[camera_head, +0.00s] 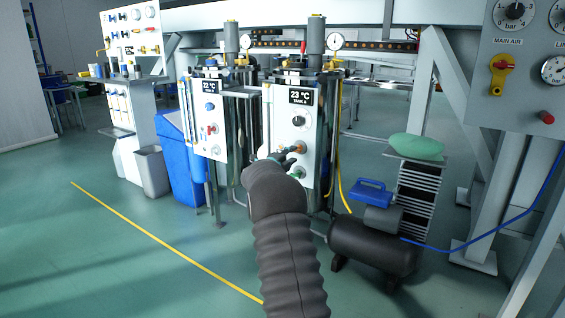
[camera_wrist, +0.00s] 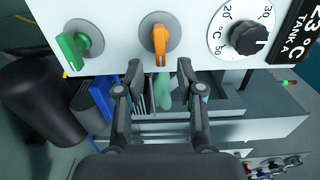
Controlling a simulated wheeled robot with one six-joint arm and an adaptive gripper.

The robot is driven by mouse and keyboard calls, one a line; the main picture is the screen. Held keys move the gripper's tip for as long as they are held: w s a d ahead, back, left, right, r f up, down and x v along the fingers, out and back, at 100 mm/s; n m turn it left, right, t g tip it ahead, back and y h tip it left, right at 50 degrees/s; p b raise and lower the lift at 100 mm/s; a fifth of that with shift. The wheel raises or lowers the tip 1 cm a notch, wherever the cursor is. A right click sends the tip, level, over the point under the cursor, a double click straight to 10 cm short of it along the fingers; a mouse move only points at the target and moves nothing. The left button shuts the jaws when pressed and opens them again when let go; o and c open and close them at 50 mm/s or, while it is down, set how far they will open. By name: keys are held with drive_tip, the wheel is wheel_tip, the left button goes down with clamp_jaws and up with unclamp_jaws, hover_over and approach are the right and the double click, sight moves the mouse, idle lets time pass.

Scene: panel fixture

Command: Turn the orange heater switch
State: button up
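The orange switch (camera_wrist: 159,38) is a lever-shaped knob on a round grey plate on the white panel (camera_wrist: 115,22). In the wrist view its handle runs up and down in the picture, with its narrow end toward my gripper (camera_wrist: 160,68). My gripper is open, with one finger on each side of the handle's line and a gap on both sides. No contact shows. In the head view my gripper (camera_head: 286,157) is at the lower part of the Tank A panel (camera_head: 283,118), and the orange switch (camera_head: 301,147) is partly hidden behind it.
A green switch (camera_wrist: 75,47) sits left of the orange one in the wrist view. A black dial (camera_wrist: 248,37) with a °C scale sits to its right. Tank A's display (camera_head: 301,97) reads 23 °C. A black compressor tank (camera_head: 372,245) stands on the floor at right.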

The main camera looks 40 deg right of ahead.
drive_tip(key=v, duration=0.7)
drive_tip(key=shift+d, duration=0.1)
